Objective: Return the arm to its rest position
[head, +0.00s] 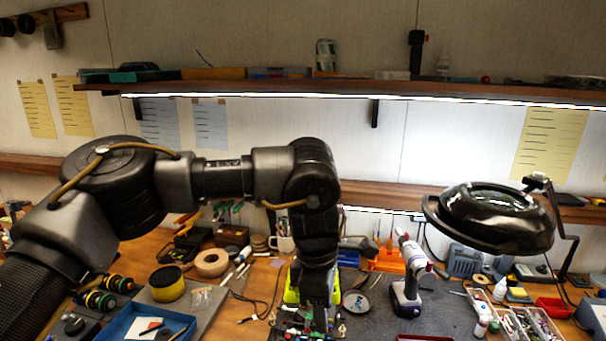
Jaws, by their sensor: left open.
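My left arm (222,180) comes in from the left, reaches across the middle and bends down at the wrist. My left gripper (312,322) points down at the bottom middle, over the cluttered bench. Its jaws are open, though the fingertips are small and hard to make out against the clutter. A yellow-green object (335,287) shows on both sides of the gripper, mostly hidden behind it; I cannot tell whether they touch. My right gripper is out of view.
A cordless drill (408,285) stands to the right of the gripper. A black magnifier lamp (492,217) hangs at the right. A blue tray (118,325) and a yellow roll (167,284) lie at the left. A shelf (290,86) runs along the back wall.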

